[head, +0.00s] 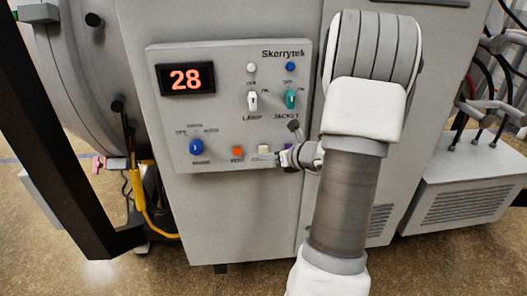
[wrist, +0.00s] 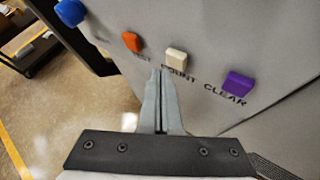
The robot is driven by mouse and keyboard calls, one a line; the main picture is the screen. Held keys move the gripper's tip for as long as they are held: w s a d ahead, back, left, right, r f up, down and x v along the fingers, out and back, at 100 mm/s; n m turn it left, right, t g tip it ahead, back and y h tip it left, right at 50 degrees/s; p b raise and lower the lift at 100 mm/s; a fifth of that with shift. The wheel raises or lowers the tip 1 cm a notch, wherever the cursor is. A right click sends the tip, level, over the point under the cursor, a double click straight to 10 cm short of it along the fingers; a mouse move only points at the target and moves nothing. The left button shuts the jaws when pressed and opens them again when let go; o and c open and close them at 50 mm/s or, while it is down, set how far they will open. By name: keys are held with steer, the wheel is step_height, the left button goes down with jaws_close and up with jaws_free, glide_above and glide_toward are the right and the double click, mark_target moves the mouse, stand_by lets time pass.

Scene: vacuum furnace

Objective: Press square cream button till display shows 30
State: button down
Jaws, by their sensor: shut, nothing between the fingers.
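The square cream button (head: 263,149) sits in the bottom row of the grey Skerrytek panel (head: 225,65). It also shows in the wrist view (wrist: 177,57), above the word COUNT. The display (head: 186,79) reads 28 in red digits. My gripper (head: 276,157) is shut and empty at the panel's lower right. In the wrist view its fingertips (wrist: 160,73) lie just below and left of the cream button. I cannot tell whether they touch it.
An orange button (wrist: 132,41) is left of the cream one and a purple CLEAR button (wrist: 238,84) is right. A blue rotary knob (head: 197,147) is farther left. A dark post (head: 60,140) stands at left.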

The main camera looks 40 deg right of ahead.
steer(key=shift+w, duration=0.1)
steer(key=shift+w+d, duration=0.25)
steer(key=shift+w+d, duration=0.2)
steer(key=shift+w, duration=0.2)
stand_by(0.7)
steer(key=shift+s, duration=0.15)
steer(key=shift+s+a, duration=0.45)
steer(key=shift+s, duration=0.15)
steer(key=shift+s+a+b, duration=0.25)
steer(key=shift+s+a, duration=0.2)
steer(key=shift+s, duration=0.25)
steer(key=shift+s+a+b, duration=0.25)
steer(key=shift+s+a, duration=0.15)
steer(key=shift+s, duration=0.35)
steer(key=shift+s+a+b, duration=0.25)
steer(key=shift+s+a, duration=0.2)
steer(key=shift+s, duration=0.25)
